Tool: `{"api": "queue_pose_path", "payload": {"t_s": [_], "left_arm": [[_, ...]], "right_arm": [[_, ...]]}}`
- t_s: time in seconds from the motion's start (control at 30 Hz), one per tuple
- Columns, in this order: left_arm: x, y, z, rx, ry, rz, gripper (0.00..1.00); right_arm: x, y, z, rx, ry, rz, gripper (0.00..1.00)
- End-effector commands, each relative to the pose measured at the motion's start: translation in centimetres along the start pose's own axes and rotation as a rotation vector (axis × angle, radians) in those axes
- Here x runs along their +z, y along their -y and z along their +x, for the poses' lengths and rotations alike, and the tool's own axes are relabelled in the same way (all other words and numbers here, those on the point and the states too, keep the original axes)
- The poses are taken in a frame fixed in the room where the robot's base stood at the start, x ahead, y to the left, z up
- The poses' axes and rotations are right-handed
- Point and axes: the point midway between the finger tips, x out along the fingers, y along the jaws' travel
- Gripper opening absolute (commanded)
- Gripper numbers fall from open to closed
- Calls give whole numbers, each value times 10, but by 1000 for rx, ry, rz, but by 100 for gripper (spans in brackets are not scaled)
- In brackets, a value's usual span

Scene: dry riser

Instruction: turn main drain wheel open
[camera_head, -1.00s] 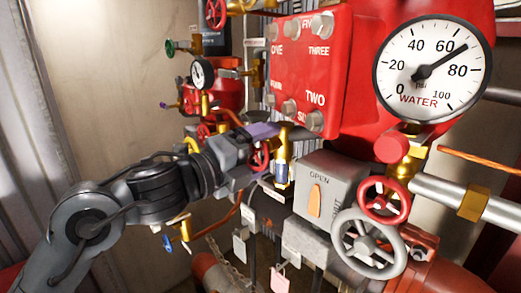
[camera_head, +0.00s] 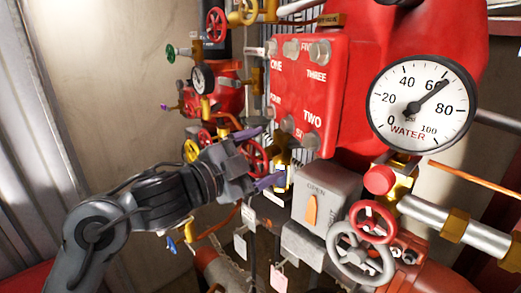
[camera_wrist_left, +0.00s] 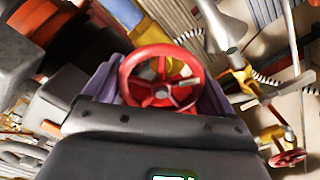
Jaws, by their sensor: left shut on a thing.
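A red spoked handwheel (camera_head: 254,154) sits between the two purple fingers of my left gripper (camera_head: 266,156) in the head view. In the left wrist view the same handwheel (camera_wrist_left: 160,80) faces the camera, with one purple finger along each side of its rim. My left gripper is shut on this wheel, one finger above and one below in the head view. Brass fittings (camera_head: 283,160) stand just right of the wheel. No label naming the wheel can be read. My right gripper does not show.
A grey box marked OPEN with an orange lever (camera_head: 311,210) stands right of the gripper. A red handwheel (camera_head: 372,222) and a grey handwheel (camera_head: 361,253) sit lower right. A red numbered panel (camera_head: 305,95) and a WATER gauge (camera_head: 418,103) are above. Hanging tags (camera_head: 278,278) are below.

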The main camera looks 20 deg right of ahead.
Motion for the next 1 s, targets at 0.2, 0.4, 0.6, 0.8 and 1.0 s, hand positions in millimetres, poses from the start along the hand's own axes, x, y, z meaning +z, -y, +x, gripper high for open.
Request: {"api": "queue_pose_path", "payload": {"t_s": [0.2,0.4,0.6,0.8,1.0], "left_arm": [[-2,4,0,-1,-1,-208,55],[-1,5,0,-1,1,-390,55],[0,5,0,0,0,-543,55],[1,5,0,-2,1,-649,55],[2,5,0,-1,1,-706,55]], "right_arm": [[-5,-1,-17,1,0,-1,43],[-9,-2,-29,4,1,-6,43],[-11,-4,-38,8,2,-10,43],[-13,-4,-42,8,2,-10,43],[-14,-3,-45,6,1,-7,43]]}}
